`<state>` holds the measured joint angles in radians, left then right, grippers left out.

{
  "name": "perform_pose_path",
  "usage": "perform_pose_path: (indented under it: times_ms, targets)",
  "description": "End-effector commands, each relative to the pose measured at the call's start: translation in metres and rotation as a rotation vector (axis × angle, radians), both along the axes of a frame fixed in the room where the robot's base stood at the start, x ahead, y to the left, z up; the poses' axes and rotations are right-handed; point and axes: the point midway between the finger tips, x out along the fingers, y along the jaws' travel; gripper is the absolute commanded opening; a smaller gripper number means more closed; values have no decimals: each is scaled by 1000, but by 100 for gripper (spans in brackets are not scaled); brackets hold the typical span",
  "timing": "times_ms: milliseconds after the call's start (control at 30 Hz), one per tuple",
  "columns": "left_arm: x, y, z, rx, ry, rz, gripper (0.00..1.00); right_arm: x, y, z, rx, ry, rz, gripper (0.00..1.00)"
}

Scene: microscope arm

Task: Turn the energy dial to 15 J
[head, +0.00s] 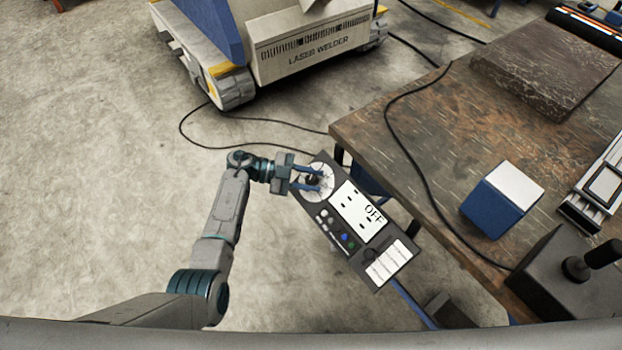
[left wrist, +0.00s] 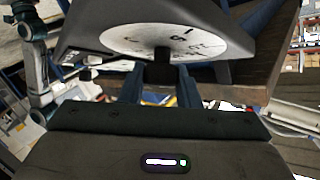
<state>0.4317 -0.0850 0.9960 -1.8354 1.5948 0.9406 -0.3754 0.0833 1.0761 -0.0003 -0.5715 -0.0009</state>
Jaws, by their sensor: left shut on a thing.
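The energy dial (head: 313,181) is a dark knob on a round white scale (head: 322,194) at the upper left end of a dark control panel. My left gripper (head: 318,179) reaches in from the left, with its two fingers shut on the knob. In the left wrist view, the dark knob (left wrist: 160,72) sits between the fingers, below the white scale (left wrist: 165,38). The scale's marks are too small and blurred to read a setting. My right gripper is not in view.
A laser welder (head: 310,45) stands behind. Floor at left is clear.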

Motion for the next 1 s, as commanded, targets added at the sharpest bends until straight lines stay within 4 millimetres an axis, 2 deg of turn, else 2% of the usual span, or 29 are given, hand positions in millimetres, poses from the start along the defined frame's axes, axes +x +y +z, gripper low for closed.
perform_pose_path:
  times_ms: [200,233,333,700,867,1000]
  targets:
    - [0,0,-1,2,1,0,6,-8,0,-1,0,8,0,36]
    - [0,0,-1,2,1,1,31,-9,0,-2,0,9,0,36]
    - [0,0,-1,2,2,1,51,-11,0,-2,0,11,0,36]
    - [1,6,0,1,1,2,51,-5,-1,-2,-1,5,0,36]
    - [3,30,3,3,-1,2,51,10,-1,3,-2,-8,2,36]
    - [6,60,8,6,0,2,51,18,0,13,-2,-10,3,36]
